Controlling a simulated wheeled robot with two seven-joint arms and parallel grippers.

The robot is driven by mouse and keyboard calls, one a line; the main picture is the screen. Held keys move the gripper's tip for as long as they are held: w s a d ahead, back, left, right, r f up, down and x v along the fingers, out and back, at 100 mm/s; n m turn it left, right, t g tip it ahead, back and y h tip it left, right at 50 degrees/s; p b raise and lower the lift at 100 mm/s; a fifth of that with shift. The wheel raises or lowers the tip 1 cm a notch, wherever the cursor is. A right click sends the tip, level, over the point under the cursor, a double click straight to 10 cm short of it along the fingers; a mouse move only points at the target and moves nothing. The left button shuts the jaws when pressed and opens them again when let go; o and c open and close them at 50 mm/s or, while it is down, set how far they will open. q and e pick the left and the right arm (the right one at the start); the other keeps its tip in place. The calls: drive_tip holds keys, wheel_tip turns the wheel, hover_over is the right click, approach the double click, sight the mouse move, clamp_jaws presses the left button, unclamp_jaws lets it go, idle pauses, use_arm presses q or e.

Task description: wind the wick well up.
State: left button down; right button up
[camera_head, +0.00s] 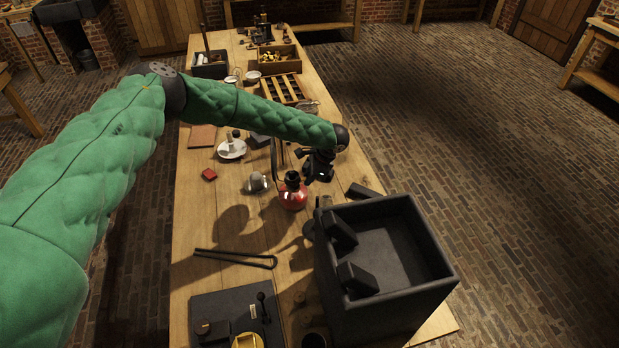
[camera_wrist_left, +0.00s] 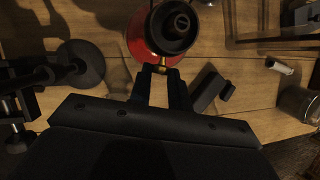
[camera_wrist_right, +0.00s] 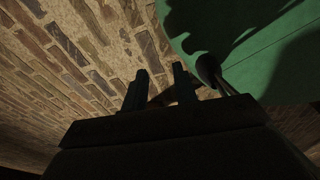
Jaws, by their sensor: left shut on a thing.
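A red oil lamp (camera_head: 293,194) with a black top stands on the wooden table. In the left wrist view the lamp (camera_wrist_left: 138,38) is seen from above, with its dark round burner or chimney collar. A small brass knob (camera_wrist_left: 161,63) sticks out from its side towards my left gripper (camera_wrist_left: 161,75). The left fingers are shut on this knob. In the head view my left gripper (camera_head: 308,177) is at the lamp's right side. The wick itself cannot be made out. My right gripper (camera_wrist_right: 161,82) shows only in its wrist view, with its fingers apart and empty, over brick floor.
A large black open box (camera_head: 430,285) stands at the table's near right, close to the lamp. Black tongs (camera_head: 235,258) lie in front. A white dish (camera_head: 232,152), a small red box (camera_head: 209,174) and a grey domed thing (camera_head: 257,183) lie left of the lamp.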

use_arm(q)
drive_tip(key=g+b, duration=0.2)
drive_tip(key=g, duration=0.1)
drive_tip(key=w+m+g+b, duration=0.1)
drive_tip(key=g+b, duration=0.2)
drive_tip(key=shift+w+h, duration=0.15)
drive_tip(key=shift+h, duration=0.15)
use_arm(e)
drive_tip(key=w+a+r, duration=0.1)
drive_tip(key=w, duration=0.5)
drive_tip(key=w+a+r, duration=0.1)
drive_tip(key=w, duration=0.5)
drive_tip(key=shift+a+r+t, duration=0.3)
drive_tip(key=shift+r+t, duration=0.1)
drive_tip(key=shift+w, duration=0.1)
drive_tip(key=shift+d, duration=0.1)
use_arm(q)
drive_tip(key=c, duration=1.3)
unclamp_jaws()
use_arm(e)
drive_tip(key=shift+f, duration=0.1)
